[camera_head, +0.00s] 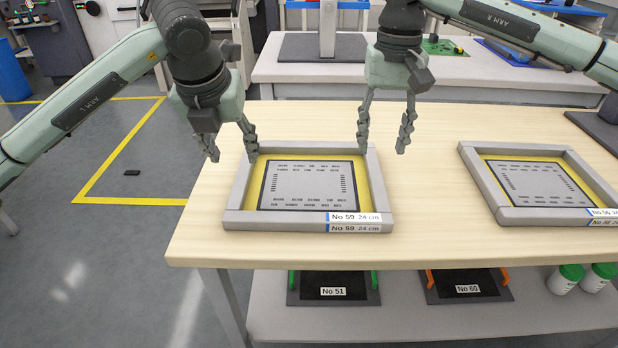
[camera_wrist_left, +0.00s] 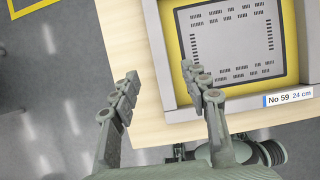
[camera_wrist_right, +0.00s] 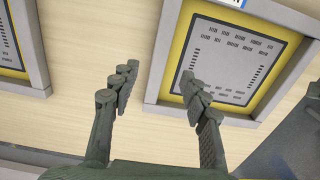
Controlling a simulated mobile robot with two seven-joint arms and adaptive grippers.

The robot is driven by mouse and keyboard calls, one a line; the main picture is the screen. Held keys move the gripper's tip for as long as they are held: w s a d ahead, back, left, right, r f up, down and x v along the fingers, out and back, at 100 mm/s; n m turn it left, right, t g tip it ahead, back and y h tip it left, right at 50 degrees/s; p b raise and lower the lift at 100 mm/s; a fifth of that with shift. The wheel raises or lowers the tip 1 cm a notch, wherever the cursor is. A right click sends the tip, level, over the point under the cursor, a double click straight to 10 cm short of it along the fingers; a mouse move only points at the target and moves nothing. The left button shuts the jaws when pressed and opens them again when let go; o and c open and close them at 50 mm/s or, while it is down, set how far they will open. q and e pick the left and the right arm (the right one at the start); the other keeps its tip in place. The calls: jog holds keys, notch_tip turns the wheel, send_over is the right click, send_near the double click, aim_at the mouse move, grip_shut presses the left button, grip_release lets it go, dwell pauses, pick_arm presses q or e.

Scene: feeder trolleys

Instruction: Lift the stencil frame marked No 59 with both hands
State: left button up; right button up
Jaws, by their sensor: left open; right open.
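The stencil frame No 59 (camera_head: 275,221) lies flat on the wooden table, a grey rectangular frame with yellow inside its rim and a patterned grey plate. Its label is at the front right. My left gripper (camera_head: 233,156) is open and empty over its left bar, one finger each side in the picture; the left wrist view shows that bar (camera_wrist_left: 154,45) between the fingers. My right gripper (camera_head: 383,150) is open and empty over the right bar; the right wrist view shows this bar (camera_wrist_right: 165,55) between its fingers. Whether the fingers reach below the rim I cannot tell.
A similar frame, apparently No 56 (camera_head: 545,217), lies to the right on the same table (camera_head: 425,190). Clear tabletop separates the two. Below, a shelf (camera_head: 400,321) holds dark trays marked No 51 (camera_head: 360,296) and No 60, plus green-lidded jars. A bench stands behind.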

aim_at(242, 174)
pick_arm(q)
jog(key=x, duration=0.7)
jog(key=shift+w+f, duration=0.15)
jog(key=shift+f, duration=0.25)
pick_arm(e)
notch_tip(242, 174, down, 8)
jog(key=shift+r, duration=0.1)
pick_arm(q)
grip_shut()
pick_arm(e)
grip_shut()
pick_arm(q)
jog(key=shift+r, duration=0.1)
pick_arm(e)
jog(key=shift+w+r, duration=0.1)
